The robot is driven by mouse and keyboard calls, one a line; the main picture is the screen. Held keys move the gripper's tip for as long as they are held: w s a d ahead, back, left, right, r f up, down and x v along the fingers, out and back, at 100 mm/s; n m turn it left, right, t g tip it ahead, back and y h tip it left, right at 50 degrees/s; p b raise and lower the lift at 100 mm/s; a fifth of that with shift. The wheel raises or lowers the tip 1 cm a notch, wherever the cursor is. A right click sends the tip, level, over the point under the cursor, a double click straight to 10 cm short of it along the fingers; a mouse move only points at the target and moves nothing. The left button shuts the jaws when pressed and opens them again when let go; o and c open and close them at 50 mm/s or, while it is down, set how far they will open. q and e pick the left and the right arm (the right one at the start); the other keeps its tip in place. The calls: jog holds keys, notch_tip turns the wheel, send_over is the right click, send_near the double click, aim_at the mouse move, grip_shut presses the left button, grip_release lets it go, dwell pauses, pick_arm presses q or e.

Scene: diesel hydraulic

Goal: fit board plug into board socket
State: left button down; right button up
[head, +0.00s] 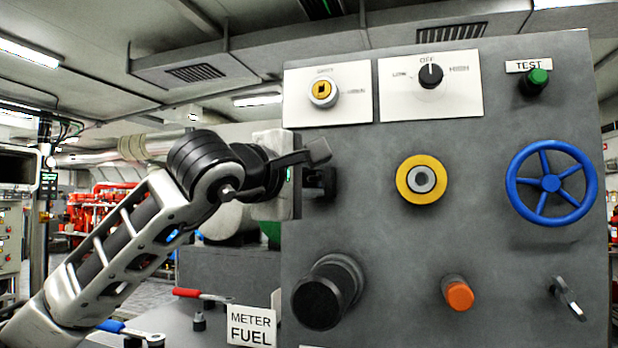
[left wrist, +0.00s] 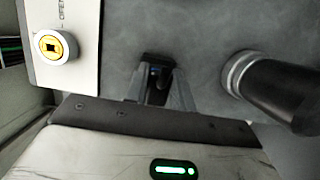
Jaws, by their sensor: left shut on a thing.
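My left gripper (head: 318,168) is at the left part of the grey panel, below the key switch. In the left wrist view its two grey fingers (left wrist: 157,90) are shut on a small dark piece, which I take for the board plug (left wrist: 155,92). Just beyond the fingertips a black-framed fitting (left wrist: 158,59) sits against the panel; it looks like the board socket. The fingers hide most of the plug, and I cannot tell how far it sits in the socket. My right gripper is in neither view.
The panel (head: 380,250) carries a yellow key switch (head: 323,92), a thick black cylinder (head: 327,292) below my gripper, a yellow-ringed fitting (head: 422,180), an orange button (head: 458,294) and a blue handwheel (head: 552,183). A red-handled lever (head: 200,294) lies lower left.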

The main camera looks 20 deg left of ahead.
pick_arm(q)
jog(key=shift+w, duration=0.65)
jog(key=c, duration=1.1)
grip_release()
